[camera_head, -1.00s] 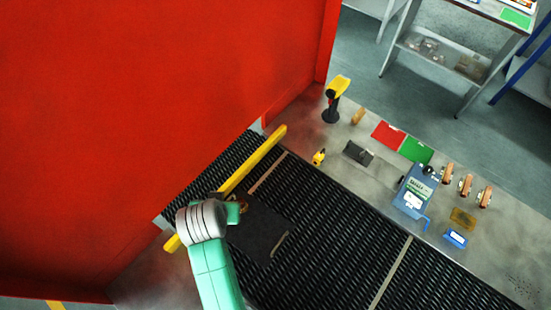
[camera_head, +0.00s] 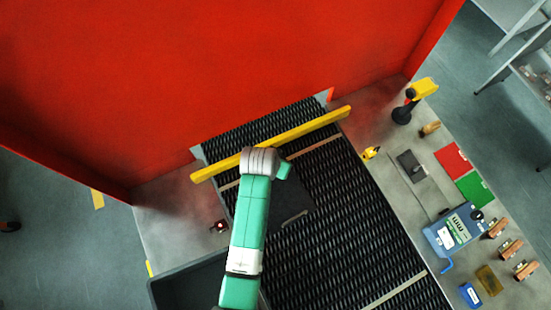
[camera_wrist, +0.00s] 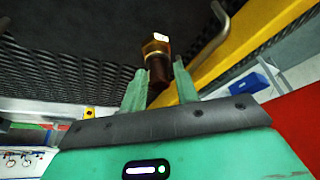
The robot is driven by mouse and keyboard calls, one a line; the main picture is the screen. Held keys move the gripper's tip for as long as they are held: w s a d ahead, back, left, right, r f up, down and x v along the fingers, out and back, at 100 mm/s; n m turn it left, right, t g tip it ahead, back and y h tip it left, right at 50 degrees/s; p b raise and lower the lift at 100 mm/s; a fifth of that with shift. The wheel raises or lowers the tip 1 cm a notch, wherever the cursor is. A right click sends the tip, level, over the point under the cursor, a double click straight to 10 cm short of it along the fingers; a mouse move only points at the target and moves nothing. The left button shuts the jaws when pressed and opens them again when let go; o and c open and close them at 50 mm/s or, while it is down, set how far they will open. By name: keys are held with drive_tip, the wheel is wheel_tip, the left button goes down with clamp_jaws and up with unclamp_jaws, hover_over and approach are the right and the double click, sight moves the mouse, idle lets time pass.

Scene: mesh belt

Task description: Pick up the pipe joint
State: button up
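The pipe joint (camera_wrist: 157,60), brown with a brass hex end, shows in the wrist view just beyond and between my fingertips. My gripper (camera_wrist: 160,80) is green, and its two fingers stand apart with a visible gap on either side of the joint. I cannot tell how deep the joint sits between the fingers. The joint appears against a dark panel, which lies on the mesh belt in the head view (camera_head: 285,205). In the head view my arm covers the gripper's fingers and the joint.
A yellow bar (camera_head: 315,132) crosses the mesh belt (camera_head: 345,215) close to my wrist. A bent metal handle (camera_wrist: 216,32) is near the joint. A red wall (camera_head: 200,80) stands behind. A grey bin (camera_head: 165,291) is at lower left. Tools and a blue device (camera_head: 453,228) line the right-hand table.

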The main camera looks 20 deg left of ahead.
drive_tip(key=shift+f, duration=0.2)
clamp_jaws()
drive_tip(key=shift+w+r, duration=0.1)
drive_tip(key=shift+r, duration=0.3)
drive_tip(key=v, duration=0.3)
drive_tip(key=shift+w+a, duration=0.15)
drive_tip(key=shift+w, duration=0.1)
drive_tip(key=s+a, duration=0.3)
drive_tip(key=s, duration=0.4)
drive_tip(key=s+a+r, duration=0.1)
drive_tip(key=s+a, duration=0.2)
drive_tip(key=s, duration=0.4)
drive_tip(key=shift+r+b, duration=0.3)
drive_tip(key=shift+b, duration=0.15)
